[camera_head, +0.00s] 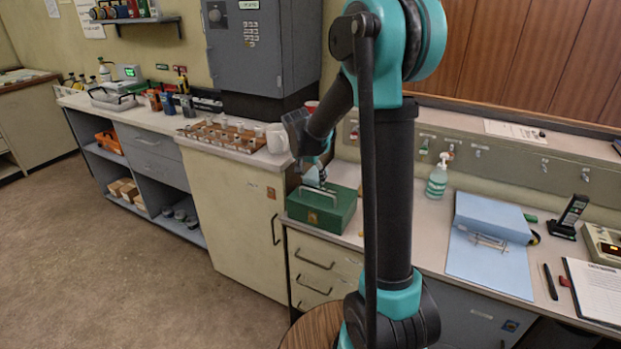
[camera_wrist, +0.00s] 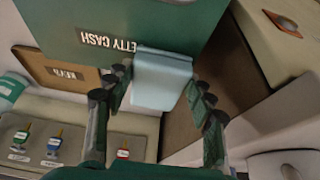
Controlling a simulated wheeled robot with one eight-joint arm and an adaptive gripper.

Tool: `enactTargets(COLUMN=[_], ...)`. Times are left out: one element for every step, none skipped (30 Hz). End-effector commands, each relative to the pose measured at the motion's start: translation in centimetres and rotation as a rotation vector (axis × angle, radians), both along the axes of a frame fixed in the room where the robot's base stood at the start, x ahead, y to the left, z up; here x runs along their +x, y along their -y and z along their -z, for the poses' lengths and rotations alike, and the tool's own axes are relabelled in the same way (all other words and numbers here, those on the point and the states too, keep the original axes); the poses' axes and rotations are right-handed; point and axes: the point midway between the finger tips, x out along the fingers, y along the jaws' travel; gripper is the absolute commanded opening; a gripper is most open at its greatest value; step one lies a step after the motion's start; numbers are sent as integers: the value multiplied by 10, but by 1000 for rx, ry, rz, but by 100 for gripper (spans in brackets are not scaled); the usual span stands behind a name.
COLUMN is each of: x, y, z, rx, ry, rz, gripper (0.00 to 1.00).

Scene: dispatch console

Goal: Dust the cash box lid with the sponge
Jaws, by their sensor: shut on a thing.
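The green cash box (camera_head: 335,217) sits shut on the counter, left of my arm, with a pale handle on its lid. In the wrist view the box (camera_wrist: 195,30) fills the top and bears the words "PETTY CASH". My gripper (camera_head: 318,166) is over the back part of the lid. In the wrist view my gripper (camera_wrist: 157,82) is shut on the light blue sponge (camera_wrist: 160,93), one finger on each side. The sponge (camera_head: 312,178) also shows just above the lid in the head view. I cannot tell whether it touches the lid.
A tray of stamps and white mugs (camera_head: 278,139) stand on the higher cabinet left of the box. A keys board (camera_wrist: 68,73) shows in the wrist view.

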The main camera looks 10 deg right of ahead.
Motion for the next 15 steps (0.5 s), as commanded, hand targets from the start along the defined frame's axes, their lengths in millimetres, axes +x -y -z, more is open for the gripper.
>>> enactTargets(x=[0, 0, 0, 0, 0, 0, 0, 0, 0, 0, 0, 0, 0, 0, -1], y=[0, 0, 0, 0, 0, 0, 0, 0, 0, 0, 0, 0, 0, 0, 0], z=[0, 0, 0, 0, 0, -2, -3, -5, -8, -11, -14, -17, -20, -23, -26], rx=[0, 0, 0, 0, 0, 0, 0, 0, 0, 0, 0, 0, 0, 0, 0], ry=[0, 0, 0, 0, 0, 0, 0, 0, 0, 0, 0, 0, 0, 0, 0], rz=[0, 0, 0, 0, 0, 0, 0, 0, 0, 0, 0, 0, 0, 0, 0], gripper=[8, 8, 8, 8, 8, 8, 8, 8, 8, 8, 8, 8, 8, 8, 8])
